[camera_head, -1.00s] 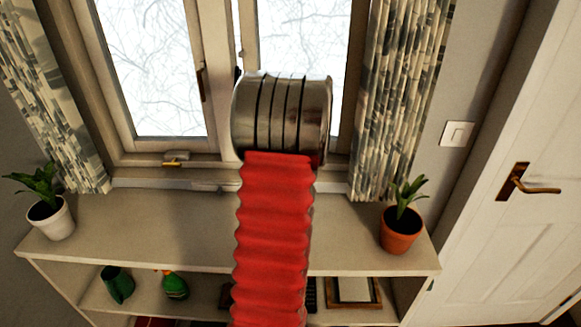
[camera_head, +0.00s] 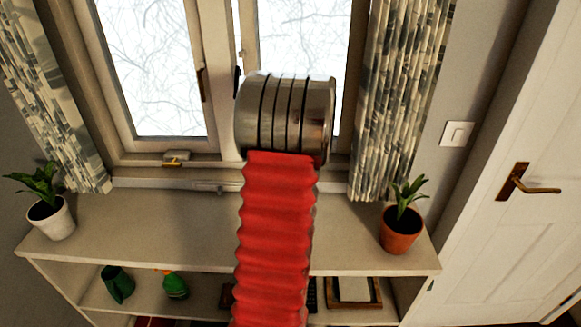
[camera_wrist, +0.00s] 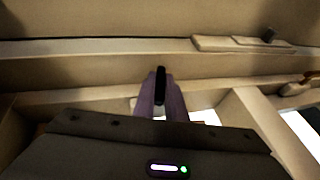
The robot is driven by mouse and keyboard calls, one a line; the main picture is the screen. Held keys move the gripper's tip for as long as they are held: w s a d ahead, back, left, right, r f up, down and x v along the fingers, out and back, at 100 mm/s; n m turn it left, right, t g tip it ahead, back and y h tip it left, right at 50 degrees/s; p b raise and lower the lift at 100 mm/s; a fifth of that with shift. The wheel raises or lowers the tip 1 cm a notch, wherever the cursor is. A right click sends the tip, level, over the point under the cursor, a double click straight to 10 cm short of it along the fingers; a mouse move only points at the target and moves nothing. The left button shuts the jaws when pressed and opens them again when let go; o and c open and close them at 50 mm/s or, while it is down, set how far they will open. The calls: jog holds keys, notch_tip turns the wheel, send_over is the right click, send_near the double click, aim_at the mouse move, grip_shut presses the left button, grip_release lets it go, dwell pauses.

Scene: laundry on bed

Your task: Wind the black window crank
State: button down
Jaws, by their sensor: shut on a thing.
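The black window crank (camera_wrist: 160,80) shows in the wrist view as a narrow dark piece between the fingertips. My gripper (camera_wrist: 160,99), with purplish fingers, is shut on it. The crank's base and the angle of its arm are hidden. In the head view my red and metal arm covers the gripper. A small black piece (camera_head: 237,79) shows just left of the metal part, in front of the window frame; I cannot tell whether it is part of the crank.
The window (camera_head: 155,65) stands behind, between patterned curtains (camera_head: 395,100). A shelf unit (camera_head: 150,222) below carries a plant in a white pot (camera_head: 50,217) at left and one in an orange pot (camera_head: 400,230) at right. A brass latch (camera_head: 176,158) sits on the sill frame.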

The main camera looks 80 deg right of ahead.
jog(key=shift+s+t, duration=0.1)
jog(key=shift+t, duration=0.3)
jog(key=shift+f+t, duration=0.1)
jog(key=shift+t, duration=0.8)
jog(key=c, duration=1.8)
grip_release()
jog(key=v, duration=1.2)
jog(key=shift+d, duration=0.2)
